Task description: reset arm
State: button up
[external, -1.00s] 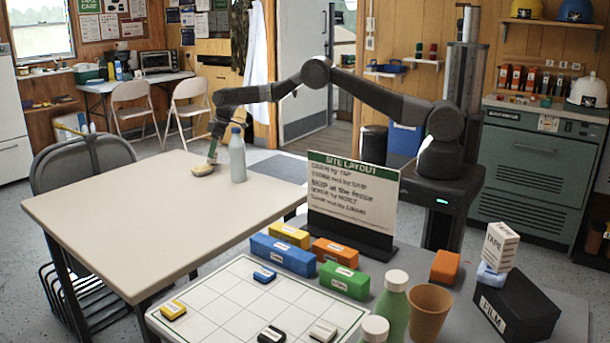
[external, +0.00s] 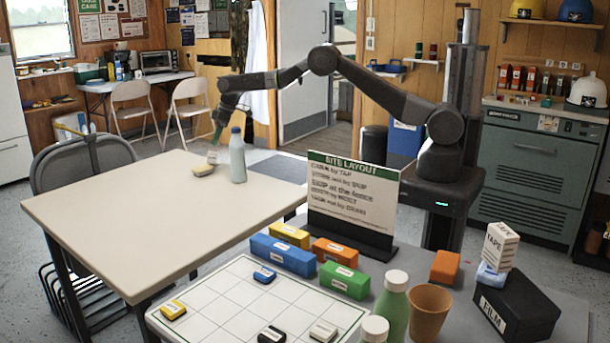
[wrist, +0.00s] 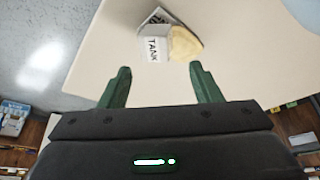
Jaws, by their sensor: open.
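My gripper (external: 217,141) is raised above the far corner of the cream table (external: 150,220). In the wrist view my gripper (wrist: 160,69) has its two green fingers spread, with nothing between them. Past the fingertips, a tan, sponge-like piece (wrist: 185,43) lies on the table against a small white block (wrist: 153,49) labelled TANK. In the external view the tan piece (external: 204,170) and the white block (external: 213,157) sit below my gripper, apart from it.
A pale bottle with a blue cap (external: 237,158) stands close to the right of my gripper. A sign reading SITE LAYOUT (external: 352,195) stands on the front table beside a white grid board (external: 225,305) and coloured blocks. The cream table's near part is clear.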

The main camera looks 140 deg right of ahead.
aim_at(212, 153)
jog(key=x, duration=0.7)
jog(key=shift+s+a+f, duration=0.1)
jog(key=shift+a+f, duration=0.05)
notch_tip(212, 153, up, 16)
jog(key=w+a+m+g, duration=0.1)
jog(key=w+a+m, duration=0.2)
jog(key=w+a, duration=0.4)
jog(key=w+a+m+g+h+b, duration=0.1)
jog(key=w+a+m, duration=0.2)
jog(key=w+a, duration=0.4)
jog(key=a, duration=0.8)
jog(key=shift+o, duration=0.2)
jog(key=shift+d, duration=0.1)
